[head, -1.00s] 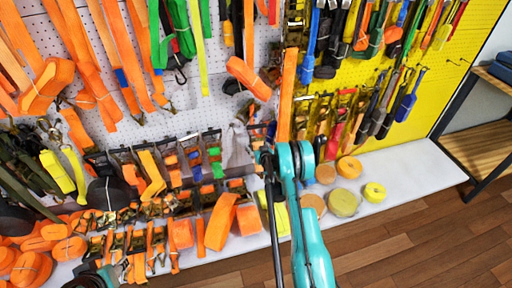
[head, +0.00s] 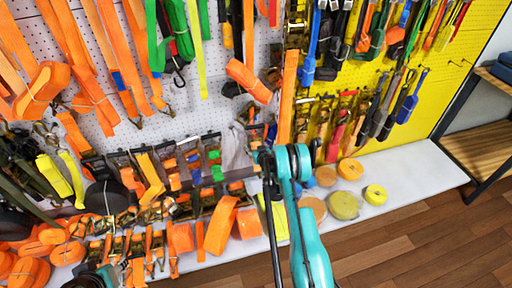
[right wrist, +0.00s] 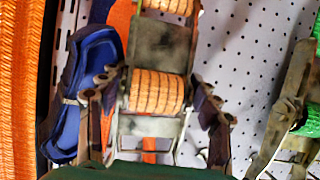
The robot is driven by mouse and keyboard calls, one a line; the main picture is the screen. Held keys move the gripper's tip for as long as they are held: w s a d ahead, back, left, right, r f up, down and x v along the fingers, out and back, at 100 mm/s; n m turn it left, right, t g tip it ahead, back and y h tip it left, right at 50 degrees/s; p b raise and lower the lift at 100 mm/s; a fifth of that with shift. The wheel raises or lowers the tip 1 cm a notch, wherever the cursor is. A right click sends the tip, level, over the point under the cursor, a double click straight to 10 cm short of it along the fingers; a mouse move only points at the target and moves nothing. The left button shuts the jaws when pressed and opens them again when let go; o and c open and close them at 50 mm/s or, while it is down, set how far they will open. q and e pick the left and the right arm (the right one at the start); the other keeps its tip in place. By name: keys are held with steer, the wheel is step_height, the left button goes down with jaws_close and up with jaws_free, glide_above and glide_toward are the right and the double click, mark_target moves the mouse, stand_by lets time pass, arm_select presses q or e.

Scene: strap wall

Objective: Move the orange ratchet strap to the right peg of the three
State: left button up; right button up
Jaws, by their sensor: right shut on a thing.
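My right gripper (head: 272,158) is at the wall in the middle of the head view, at the end of my teal arm. In the right wrist view its dark fingers (right wrist: 158,110) stand on both sides of a metal ratchet with an orange webbing roll (right wrist: 156,92), and they are shut on it. In the head view a long orange strap (head: 288,95) stands upright just above this gripper; I cannot tell whether it belongs to the held ratchet. A dark teal part at the lower left edge may be my left gripper (head: 96,278); its jaws cannot be made out.
White pegboard (head: 215,115) and yellow pegboard (head: 440,95) carry many close-hung straps and tools. Empty pegs (head: 460,62) show at the far right. A white shelf (head: 410,170) below holds yellow and orange rolls (head: 343,205). A blue bundle (right wrist: 95,85) is close left of the held ratchet.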

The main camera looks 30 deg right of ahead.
stand_by(0.4)
steer(key=o, duration=2)
steer(key=shift+r, duration=0.1)
steer(key=shift+c, duration=0.2)
steer(key=shift+s, duration=0.15)
